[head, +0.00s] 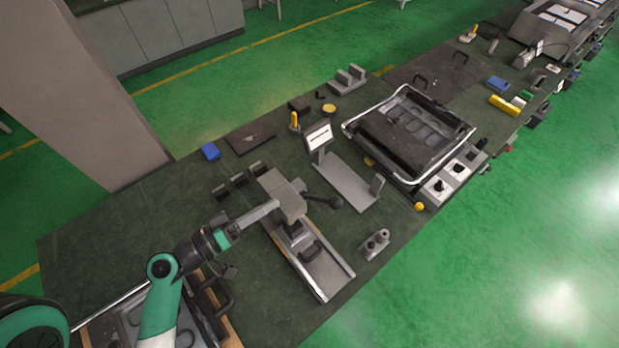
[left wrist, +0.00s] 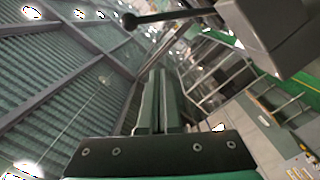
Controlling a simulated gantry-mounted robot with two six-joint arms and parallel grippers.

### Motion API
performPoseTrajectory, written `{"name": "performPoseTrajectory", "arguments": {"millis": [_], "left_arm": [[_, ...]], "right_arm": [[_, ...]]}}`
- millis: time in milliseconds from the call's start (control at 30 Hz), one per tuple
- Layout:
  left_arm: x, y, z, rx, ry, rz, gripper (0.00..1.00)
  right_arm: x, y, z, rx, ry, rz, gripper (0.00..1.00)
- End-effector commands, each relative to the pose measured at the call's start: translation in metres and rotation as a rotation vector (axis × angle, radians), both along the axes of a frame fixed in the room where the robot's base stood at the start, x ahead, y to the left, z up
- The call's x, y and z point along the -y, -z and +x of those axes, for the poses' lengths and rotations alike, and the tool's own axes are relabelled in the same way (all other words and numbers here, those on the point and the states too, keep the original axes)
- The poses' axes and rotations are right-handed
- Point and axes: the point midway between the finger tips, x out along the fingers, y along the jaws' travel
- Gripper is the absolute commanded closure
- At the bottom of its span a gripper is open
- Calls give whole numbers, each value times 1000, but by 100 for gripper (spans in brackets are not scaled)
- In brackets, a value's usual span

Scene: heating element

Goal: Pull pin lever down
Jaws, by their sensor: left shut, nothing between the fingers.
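The pin lever (head: 322,200) is a dark rod with a round black knob, sticking out to the right from the grey head of a press-like fixture (head: 290,202). In the left wrist view the lever (left wrist: 170,16) runs from its knob at upper left to the grey block (left wrist: 268,30) at upper right. My left gripper (head: 275,205) reaches in from the left, its fingertips close to the fixture head, on the side away from the knob. Its fingers (left wrist: 158,75) are shut with nothing between them; whether they touch the fixture is unclear. My right gripper is not in view.
The fixture's grey channel base (head: 325,272) lies below the head. A small screen stand (head: 319,136), a grey two-post block (head: 375,244) and a metal-framed tray (head: 462,128) are to the right. Dark blocks (head: 238,181) stand just behind my gripper. The table's left part is clear.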

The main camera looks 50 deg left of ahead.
Motion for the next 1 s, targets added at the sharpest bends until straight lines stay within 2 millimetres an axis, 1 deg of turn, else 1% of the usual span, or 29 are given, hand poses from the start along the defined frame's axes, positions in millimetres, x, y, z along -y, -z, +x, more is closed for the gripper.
{"name": "performPoseTrajectory", "arguments": {"millis": [33, 167, 433, 567, 667, 700, 733, 800, 1000], "left_arm": [[1, -3, -5, -2, -9, -26, 100], [3, 0, -9, 2, -14, -47, 100], [3, 1, -7, 3, -12, -43, 100], [3, 3, 1, -1, -6, -41, 100], [4, 4, 15, 2, -1, -38, 100], [5, 2, 22, 5, -1, -38, 100], [5, -2, 29, 3, -1, -41, 100], [6, -3, 44, 3, -1, -41, 100], [5, -1, 88, 3, -4, -42, 100]], "right_arm": [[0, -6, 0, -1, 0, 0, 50], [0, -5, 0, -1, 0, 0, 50], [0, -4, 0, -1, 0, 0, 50], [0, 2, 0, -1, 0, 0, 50], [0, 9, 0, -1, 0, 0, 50], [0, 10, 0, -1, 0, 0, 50], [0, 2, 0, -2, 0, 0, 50], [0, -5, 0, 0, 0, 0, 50], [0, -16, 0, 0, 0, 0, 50]]}}
